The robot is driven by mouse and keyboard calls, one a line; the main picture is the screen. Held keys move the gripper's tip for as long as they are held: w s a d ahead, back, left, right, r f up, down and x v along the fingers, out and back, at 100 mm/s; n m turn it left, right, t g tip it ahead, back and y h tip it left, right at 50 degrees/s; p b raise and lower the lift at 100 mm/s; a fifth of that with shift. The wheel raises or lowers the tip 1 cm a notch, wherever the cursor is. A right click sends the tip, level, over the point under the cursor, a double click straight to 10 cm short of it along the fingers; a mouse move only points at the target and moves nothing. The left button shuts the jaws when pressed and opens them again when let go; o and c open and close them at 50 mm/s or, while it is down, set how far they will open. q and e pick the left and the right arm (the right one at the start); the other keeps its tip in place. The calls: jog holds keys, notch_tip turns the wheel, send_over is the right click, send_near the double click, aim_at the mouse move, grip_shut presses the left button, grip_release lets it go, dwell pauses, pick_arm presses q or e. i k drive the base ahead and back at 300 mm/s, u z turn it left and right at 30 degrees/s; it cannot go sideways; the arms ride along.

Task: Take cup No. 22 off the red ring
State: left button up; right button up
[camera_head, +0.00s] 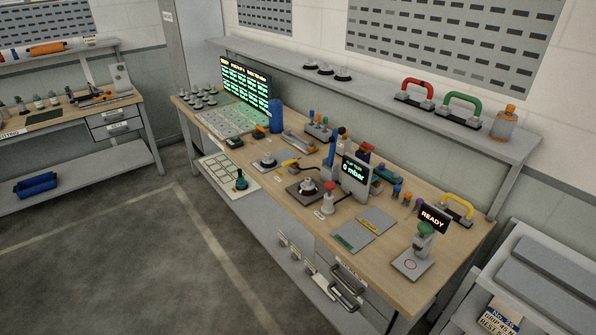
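No cup number is legible, so I cannot tell which is cup No. 22. A grey cup-like part (307,187) sits on a dark square base mid-bench. Another grey part (268,161) rests on a white plate farther left. Neither of my grippers is in view.
A display reading 0 mbar (355,174) stands mid-bench. Flat grey plates (376,220) lie right of it. A teal part (240,181) stands on a front-left sheet (222,168). The rear shelf (380,92) bears red and green handles. Drawer handles (346,290) protrude in front.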

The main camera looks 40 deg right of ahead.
aim_at(307, 187)
jog(key=z, duration=0.6)
jog(key=i, duration=2)
jog(key=z, duration=0.65)
